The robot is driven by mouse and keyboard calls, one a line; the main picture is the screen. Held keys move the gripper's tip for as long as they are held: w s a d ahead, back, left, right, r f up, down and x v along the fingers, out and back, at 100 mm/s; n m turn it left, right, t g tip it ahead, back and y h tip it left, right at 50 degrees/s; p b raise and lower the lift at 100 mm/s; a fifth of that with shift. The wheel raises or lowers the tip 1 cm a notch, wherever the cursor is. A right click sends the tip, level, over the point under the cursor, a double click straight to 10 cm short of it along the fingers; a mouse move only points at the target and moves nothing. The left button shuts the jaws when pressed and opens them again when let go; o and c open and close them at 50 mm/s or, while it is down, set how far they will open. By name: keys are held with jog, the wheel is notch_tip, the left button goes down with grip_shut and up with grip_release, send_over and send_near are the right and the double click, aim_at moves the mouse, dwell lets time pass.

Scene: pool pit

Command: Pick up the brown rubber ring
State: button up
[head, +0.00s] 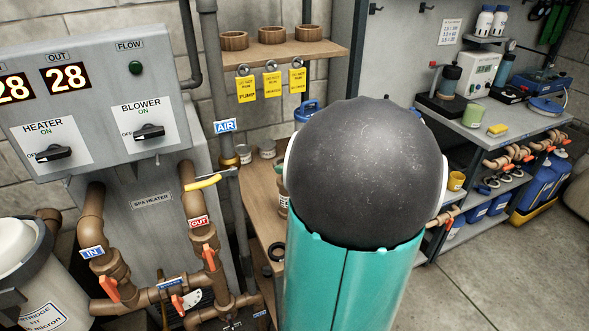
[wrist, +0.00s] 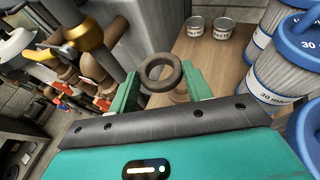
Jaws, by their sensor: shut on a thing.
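The brown rubber ring (wrist: 160,86) shows in the wrist view between the two green fingers of my gripper (wrist: 161,78). The fingers are shut on it from the left and right sides, and its hole faces the camera. Wooden bench top shows behind and beyond the ring; I cannot tell how far the ring is above it. In the head view my dark, rounded arm link and teal arm fill the middle and hide the gripper and the held ring.
The wooden bench (head: 262,205) carries small cans (wrist: 222,28) at the back. Pleated filter cartridges (wrist: 275,75) stand close on the right in the wrist view. Brown pipes with orange valve handles (head: 109,288) are at left. A dark ring (head: 276,252) lies on the bench's near part.

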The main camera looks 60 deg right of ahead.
jog(key=s+a+r, duration=0.4)
jog(key=a+r, duration=0.2)
jog(key=a, duration=0.4)
jog(key=shift+a+r, duration=0.25)
jog(key=shift+r, duration=0.05)
dwell(0.4)
